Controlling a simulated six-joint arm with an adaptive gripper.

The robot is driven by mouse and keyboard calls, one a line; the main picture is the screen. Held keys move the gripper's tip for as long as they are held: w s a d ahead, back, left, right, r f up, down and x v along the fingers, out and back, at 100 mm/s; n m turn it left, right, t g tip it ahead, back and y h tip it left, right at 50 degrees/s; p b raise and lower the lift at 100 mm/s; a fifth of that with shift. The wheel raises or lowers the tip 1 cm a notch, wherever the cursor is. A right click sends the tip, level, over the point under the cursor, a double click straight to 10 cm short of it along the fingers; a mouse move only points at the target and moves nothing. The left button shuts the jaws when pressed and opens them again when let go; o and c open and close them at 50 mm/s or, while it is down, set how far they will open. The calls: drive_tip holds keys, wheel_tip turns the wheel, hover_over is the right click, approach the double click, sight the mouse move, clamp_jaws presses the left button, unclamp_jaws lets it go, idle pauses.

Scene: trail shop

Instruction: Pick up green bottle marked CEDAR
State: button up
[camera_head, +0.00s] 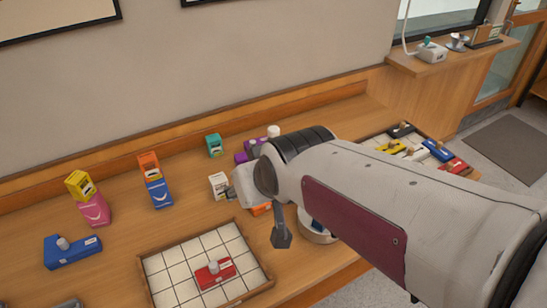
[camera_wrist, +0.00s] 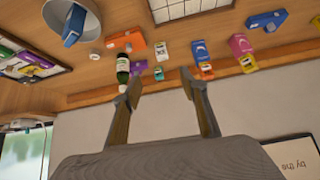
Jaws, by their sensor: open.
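A dark green bottle (camera_wrist: 123,72) with a pale label shows in the wrist view, close to the tip of the left finger. Its lettering is too small to read. In the head view I cannot make out its green body; my arm covers that part of the counter. My gripper (camera_wrist: 160,88) is open, its two fingers wide apart with nothing held between them. The bottle appears outside the finger gap, on its left side. I cannot tell whether the finger touches it.
A teal box (camera_head: 214,145), a white box (camera_head: 218,185) and a purple item (camera_head: 241,156) stand near my gripper. A tiled tray (camera_head: 180,266) holds a red item (camera_head: 214,272). Blue, pink and orange items stand left. The wall closes the counter's back; bare counter lies between groups.

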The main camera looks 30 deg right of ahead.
drive_tip(key=w+d+f+m+t+h, duration=0.1)
drive_tip(key=w+d+f+t, duration=0.2)
drive_tip(key=w, duration=0.7)
drive_tip(key=w+d+f+m+t+h, duration=0.1)
drive_tip(key=w+d+f, duration=0.1)
drive_tip(key=w+d, duration=0.55)
drive_tip(key=m+t+h, duration=0.1)
drive_tip(key=t+h, duration=0.3)
drive_tip(key=t, duration=0.1)
approach(274, 137)
drive_tip(key=shift+x, duration=1.9)
drive_tip(key=shift+w+r, duration=0.1)
drive_tip(key=shift+r, duration=0.1)
drive_tip(key=shift+x, duration=1.25)
drive_tip(key=shift+f, duration=0.1)
